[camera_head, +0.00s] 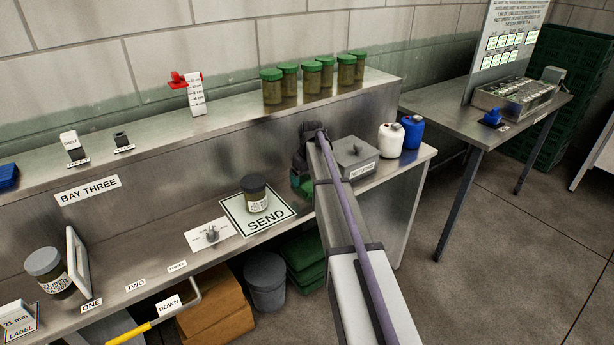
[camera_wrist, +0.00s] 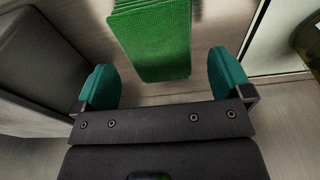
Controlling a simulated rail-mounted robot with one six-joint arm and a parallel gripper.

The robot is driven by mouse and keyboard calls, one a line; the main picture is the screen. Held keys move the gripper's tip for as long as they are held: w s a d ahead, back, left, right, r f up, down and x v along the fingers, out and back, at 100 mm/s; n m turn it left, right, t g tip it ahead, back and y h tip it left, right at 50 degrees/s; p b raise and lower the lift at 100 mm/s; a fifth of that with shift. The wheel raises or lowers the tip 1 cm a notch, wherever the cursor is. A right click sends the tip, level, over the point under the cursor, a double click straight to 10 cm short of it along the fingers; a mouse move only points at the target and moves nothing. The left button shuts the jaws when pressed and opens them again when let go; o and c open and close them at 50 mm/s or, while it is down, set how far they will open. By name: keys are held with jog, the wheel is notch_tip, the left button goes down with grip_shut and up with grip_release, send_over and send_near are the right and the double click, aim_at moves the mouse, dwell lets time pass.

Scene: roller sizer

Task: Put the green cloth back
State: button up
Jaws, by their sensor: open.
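The green cloth (camera_wrist: 152,45) shows at the top middle of the wrist view as a folded, textured green piece with several layers at its far end. My gripper (camera_wrist: 165,85) is open, with teal finger pads on either side and nothing between them. The cloth lies just ahead of the gap between the pads, and I see no contact. In the head view my gripper (camera_head: 303,182) is over the bench between the SEND mat and the RETURNS box. Green shows there, but I cannot tell pad from cloth.
The RETURNS box (camera_head: 354,158) stands just right of my gripper. Several green-lidded jars (camera_head: 311,77) line the upper shelf. White (camera_head: 390,140) and blue (camera_head: 412,132) jugs stand at the bench's right end.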

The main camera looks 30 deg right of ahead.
aim_at(309, 185)
notch_tip(309, 185, up, 9)
jog(key=s+p, duration=0.1)
jog(key=p, duration=0.7)
jog(key=s+a+m, duration=0.1)
jog(key=s+a, duration=1)
jog(key=s, duration=0.4)
jog(key=s+a+g, duration=0.1)
jog(key=s+a, duration=1)
jog(key=s, duration=0.4)
jog(key=shift+s+a+m+b, duration=0.25)
jog(key=shift+m+b, duration=0.15)
